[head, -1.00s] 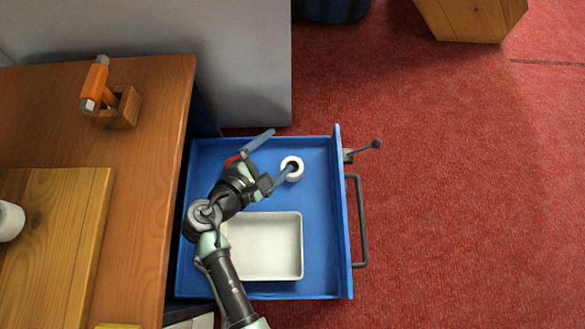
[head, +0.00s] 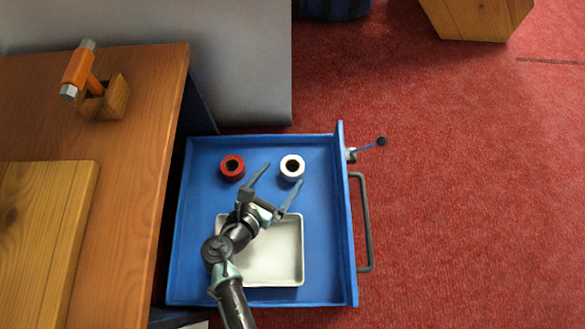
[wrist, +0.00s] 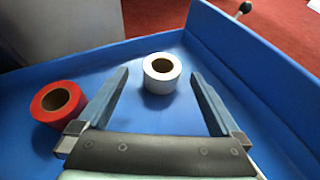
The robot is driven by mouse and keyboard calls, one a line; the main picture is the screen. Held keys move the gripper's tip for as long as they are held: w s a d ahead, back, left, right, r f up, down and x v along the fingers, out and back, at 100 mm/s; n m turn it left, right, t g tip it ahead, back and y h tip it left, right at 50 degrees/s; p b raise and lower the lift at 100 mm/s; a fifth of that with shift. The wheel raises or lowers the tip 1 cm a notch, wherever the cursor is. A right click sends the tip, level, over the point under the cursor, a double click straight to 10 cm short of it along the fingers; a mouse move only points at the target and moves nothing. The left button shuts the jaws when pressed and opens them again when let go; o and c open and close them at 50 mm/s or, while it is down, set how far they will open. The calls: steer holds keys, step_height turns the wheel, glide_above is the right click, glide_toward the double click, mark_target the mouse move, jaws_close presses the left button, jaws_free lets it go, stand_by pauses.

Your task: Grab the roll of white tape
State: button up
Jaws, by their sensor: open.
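The roll of white tape (head: 292,167) stands in the back right part of the open blue drawer, its hole facing up. In the wrist view the white roll (wrist: 161,74) lies ahead of my gripper (wrist: 160,80), between the lines of the two fingers and near their tips. My gripper (head: 284,174) is open and empty, its fingers pointing toward the back of the drawer. I cannot tell whether a finger touches the roll. A roll of red tape (head: 232,167) stands to the left; in the wrist view it (wrist: 58,103) is just outside the left finger.
The blue drawer (head: 325,230) has raised walls, with a handle (head: 365,225) on its right side. A white tray (head: 285,270) lies in the drawer under my arm. The wooden bench (head: 140,180) with an orange-handled hammer (head: 78,70) is to the left.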

mark_target(291, 168)
steer(key=w+d+f+b, duration=0.1)
steer(key=b, duration=0.1)
steer(key=w+d+f+b, duration=0.1)
steer(key=b, duration=0.1)
steer(key=shift+w+f, duration=0.2)
steer(key=shift+w, duration=0.1)
steer(key=shift+w+d, duration=0.3)
steer(key=shift+w, duration=0.2)
steer(key=c, duration=1.4)
steer(key=shift+o, duration=0.2)
steer(key=shift+r, duration=0.1)
